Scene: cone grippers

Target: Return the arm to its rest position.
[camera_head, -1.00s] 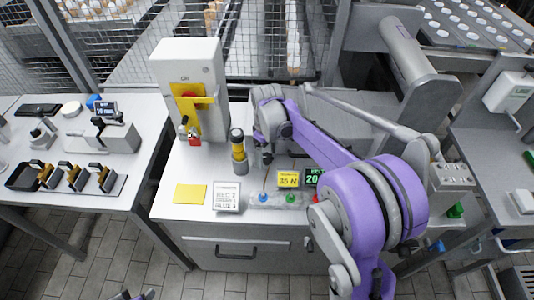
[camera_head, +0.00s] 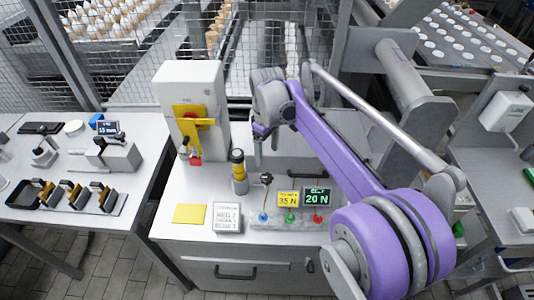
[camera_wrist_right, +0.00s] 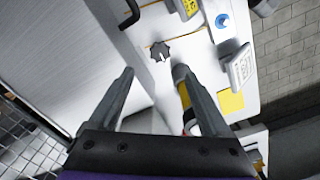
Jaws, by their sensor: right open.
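My right arm (camera_head: 340,150), purple and grey, reaches from the lower right over the middle bench. My right gripper (camera_head: 270,148) hangs above the bench, behind the small displays and right of the yellow-and-grey cylinder (camera_head: 239,172). Part of the gripper is hidden by its own wrist. In the right wrist view the gripper (camera_wrist_right: 157,72) has its two fingers wide apart with nothing between them. A black star knob (camera_wrist_right: 160,50) shows just beyond the fingertips. My left gripper is not in view.
A grey-white machine with a yellow bracket (camera_head: 193,113) stands at the back left of the bench. A yellow pad (camera_head: 189,214), a printed block (camera_head: 227,217) and a green-lit display (camera_head: 317,197) are near the front. Side tables stand left and right.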

